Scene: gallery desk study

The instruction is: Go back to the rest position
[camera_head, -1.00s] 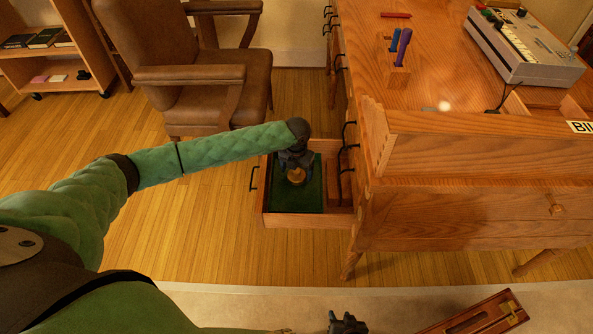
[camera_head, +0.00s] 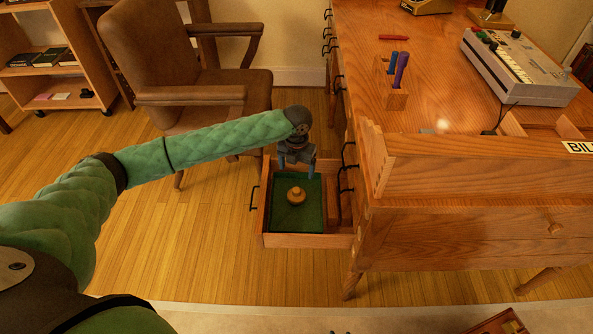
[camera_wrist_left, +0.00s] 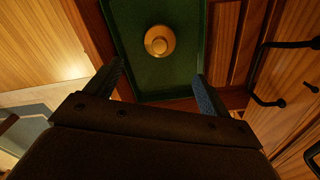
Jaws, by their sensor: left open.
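My left gripper (camera_head: 297,168) is open and empty above the pulled-out desk drawer (camera_head: 292,241). In the left wrist view its two fingers (camera_wrist_left: 158,85) are spread apart. A round wooden knob-like object (camera_head: 296,195) lies on the green lining (camera_head: 312,218) of the drawer, below the fingers and apart from them. It also shows in the left wrist view (camera_wrist_left: 160,41), past the fingertips. My right gripper is not clearly in view; only a tiny dark bit shows at the bottom edge of the head view.
The wooden desk (camera_head: 470,235) stands just right of the drawer, with black handles on its side. A brown leather chair (camera_head: 165,70) stands behind my left arm. Floor left of the drawer is clear.

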